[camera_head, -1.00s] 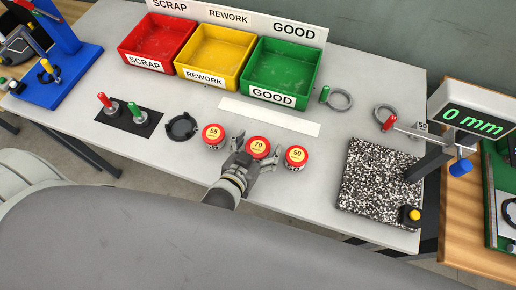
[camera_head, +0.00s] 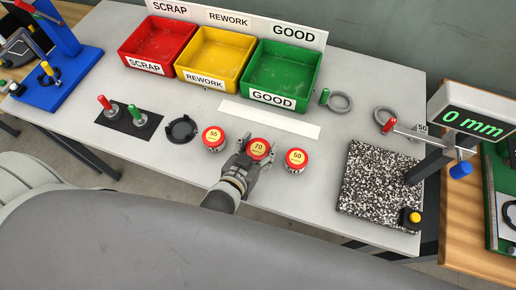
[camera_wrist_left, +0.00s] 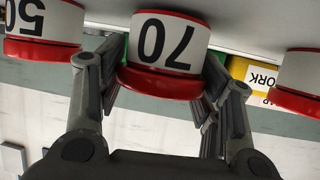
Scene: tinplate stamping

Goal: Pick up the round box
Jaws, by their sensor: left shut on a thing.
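Three round boxes with red lids stand in a row on the grey table. The middle round box, marked 70 (camera_head: 258,147), is between the fingers of my left gripper (camera_head: 256,153), which is shut on it. In the left wrist view, the 70 box (camera_wrist_left: 165,45) appears upside down with a finger at each side. The round box marked 55 (camera_head: 214,137) stands to its left and the one marked 50 (camera_head: 296,159) to its right. My right gripper is not in view.
Red (camera_head: 125,52), yellow (camera_head: 181,68) and green (camera_head: 251,83) bins stand at the back. A speckled plate with a gauge reading 0 mm (camera_head: 474,122) is at the right. A white strip (camera_head: 270,118) lies behind the boxes.

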